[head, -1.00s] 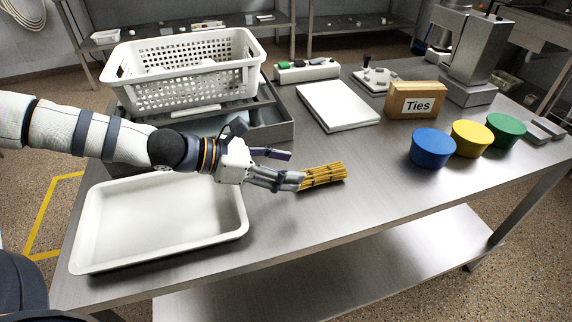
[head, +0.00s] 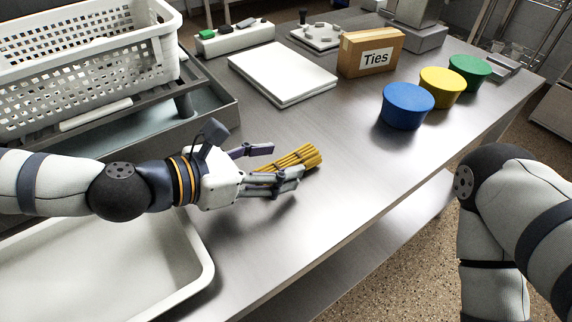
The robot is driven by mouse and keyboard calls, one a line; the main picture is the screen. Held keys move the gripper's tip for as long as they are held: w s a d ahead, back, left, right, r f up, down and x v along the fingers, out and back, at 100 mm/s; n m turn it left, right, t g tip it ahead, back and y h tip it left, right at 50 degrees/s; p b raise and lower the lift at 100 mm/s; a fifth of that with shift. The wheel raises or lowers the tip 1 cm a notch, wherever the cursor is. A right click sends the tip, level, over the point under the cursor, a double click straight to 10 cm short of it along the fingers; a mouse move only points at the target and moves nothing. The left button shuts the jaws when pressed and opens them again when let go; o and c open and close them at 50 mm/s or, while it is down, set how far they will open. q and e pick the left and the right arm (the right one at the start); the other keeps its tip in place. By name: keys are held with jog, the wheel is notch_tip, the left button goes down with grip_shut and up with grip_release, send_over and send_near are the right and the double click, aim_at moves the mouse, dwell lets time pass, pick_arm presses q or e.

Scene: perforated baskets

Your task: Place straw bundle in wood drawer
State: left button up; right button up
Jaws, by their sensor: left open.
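The yellow straw bundle (head: 308,156) with dark bands lies on the steel table in the head view. My left gripper (head: 284,162) is open at the bundle's left end, with one finger on its far side and one on its near side. The near finger hides part of the bundle; I cannot tell whether the fingers touch it. I see no clear wood drawer; a brown wood-coloured box (head: 352,60) labelled "Ties" stands at the back. My right arm shows at the right, but its gripper is out of view.
A white tray (head: 190,232) lies at the near left. A white perforated basket (head: 95,75) stands on a grey frame at the left. A white slab (head: 281,72) lies behind the bundle. Blue (head: 407,105), yellow (head: 441,86) and green (head: 469,71) tubs stand right. The table's front edge is near.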

aim_at(285, 161)
pick_arm(q)
jog(key=x, duration=0.3)
jog(key=shift+w+d, duration=0.15)
jog(key=shift+d, duration=0.25)
jog(key=c, duration=1)
jog(key=shift+c, duration=0.2)
